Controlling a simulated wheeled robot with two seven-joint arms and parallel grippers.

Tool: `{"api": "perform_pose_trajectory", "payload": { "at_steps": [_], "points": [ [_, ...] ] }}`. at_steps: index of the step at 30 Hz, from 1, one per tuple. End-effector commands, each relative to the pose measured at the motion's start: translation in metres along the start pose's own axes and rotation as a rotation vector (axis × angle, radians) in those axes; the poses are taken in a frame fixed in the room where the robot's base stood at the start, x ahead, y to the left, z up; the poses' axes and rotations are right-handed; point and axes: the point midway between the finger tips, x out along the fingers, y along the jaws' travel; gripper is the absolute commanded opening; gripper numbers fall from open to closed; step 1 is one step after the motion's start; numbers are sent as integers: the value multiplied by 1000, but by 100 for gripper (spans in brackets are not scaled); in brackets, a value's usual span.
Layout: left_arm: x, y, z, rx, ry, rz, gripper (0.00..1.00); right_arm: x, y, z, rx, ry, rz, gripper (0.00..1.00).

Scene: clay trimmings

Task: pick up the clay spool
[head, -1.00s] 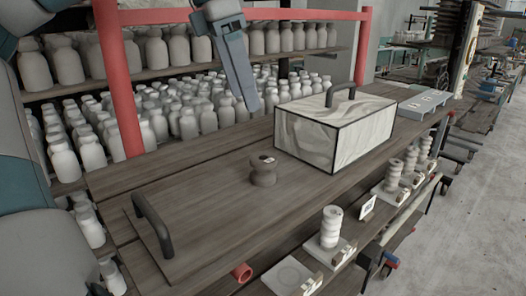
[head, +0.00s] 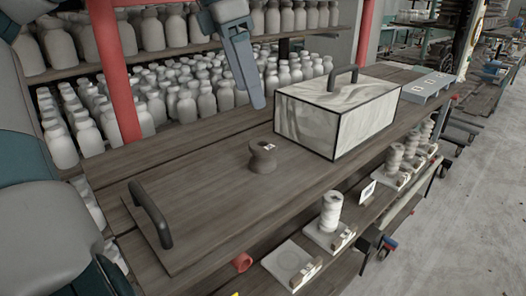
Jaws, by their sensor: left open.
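The clay spool (head: 262,159) is a small brown-grey spool with a narrow waist and a small white tag on top. It stands upright on the wooden board (head: 200,205), left of the marbled box. My left gripper (head: 258,104) points down from the top of the head view, above and behind the spool and apart from it. Its fingers show nearly edge-on, with nothing seen between them. My right gripper is not in view.
A marbled box (head: 310,122) with a black handle stands just right of the spool. A dark handle (head: 150,213) rises at the board's left end. Stacked clay rings (head: 331,212) stand on a lower front shelf. Shelves of pale bottles (head: 190,105) fill the back.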

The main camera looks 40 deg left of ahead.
Motion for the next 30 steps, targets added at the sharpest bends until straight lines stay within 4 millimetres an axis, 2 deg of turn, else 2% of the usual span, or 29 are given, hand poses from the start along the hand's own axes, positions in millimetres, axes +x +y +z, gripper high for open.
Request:
{"api": "perform_pose_trajectory", "payload": {
  "at_steps": [9,15,19,30],
  "points": [
    [55,-1,0,0,3,-5,68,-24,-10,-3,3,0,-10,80],
    [80,-1,0,0,1,-3,68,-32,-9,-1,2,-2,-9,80],
    [86,-1,0,0,0,-1,68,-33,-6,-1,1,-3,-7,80],
    [88,-1,-1,0,0,-2,68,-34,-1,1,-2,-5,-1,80]
  ]
}}
